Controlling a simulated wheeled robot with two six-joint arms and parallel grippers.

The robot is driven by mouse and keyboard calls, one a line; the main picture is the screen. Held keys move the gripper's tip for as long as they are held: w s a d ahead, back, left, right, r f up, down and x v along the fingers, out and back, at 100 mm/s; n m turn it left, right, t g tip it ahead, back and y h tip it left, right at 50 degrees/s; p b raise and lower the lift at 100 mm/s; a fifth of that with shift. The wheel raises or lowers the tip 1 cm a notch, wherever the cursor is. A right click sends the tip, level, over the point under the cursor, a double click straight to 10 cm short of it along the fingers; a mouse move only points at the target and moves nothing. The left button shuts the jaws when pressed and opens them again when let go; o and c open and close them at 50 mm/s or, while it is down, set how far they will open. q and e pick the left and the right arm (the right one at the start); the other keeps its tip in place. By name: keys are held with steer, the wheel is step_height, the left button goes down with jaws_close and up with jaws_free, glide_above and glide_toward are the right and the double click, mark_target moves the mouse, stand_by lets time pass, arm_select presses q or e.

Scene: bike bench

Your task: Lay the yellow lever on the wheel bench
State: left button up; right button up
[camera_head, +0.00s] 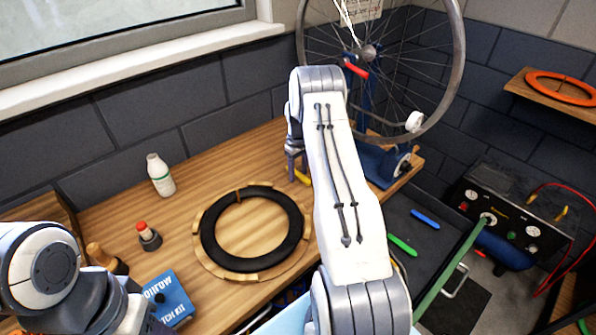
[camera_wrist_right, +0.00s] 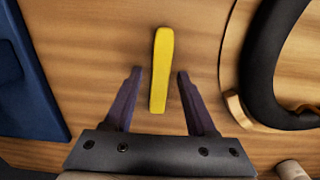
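The yellow lever (camera_wrist_right: 160,75) lies on the wooden bench top (camera_wrist_right: 100,45) in the right wrist view. In the head view only a small part of the lever (camera_head: 302,177) shows beside my right gripper; my arm hides the rest. My right gripper (camera_wrist_right: 159,73) is open, with one dark finger on each side of the lever and a gap to both. In the head view the right gripper (camera_head: 296,165) points down at the bench. My left arm shows at the lower left, but its gripper is out of view.
A black tyre (camera_head: 209,240) lies on a round wooden holder near the gripper. The blue wheel stand (camera_head: 385,165) holds a spoked wheel with a red lever (camera_head: 356,70). A white bottle (camera_head: 160,175), glue pot (camera_head: 148,237) and blue box (camera_head: 168,298) stand left. Green and blue levers lie right.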

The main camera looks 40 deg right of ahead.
mark_target(298, 174)
steer(key=shift+r, duration=0.5)
step_height(298, 174, up, 11)
steer(key=b, duration=0.2)
steer(key=shift+r+b, duration=0.2)
steer(key=shift+b, duration=0.15)
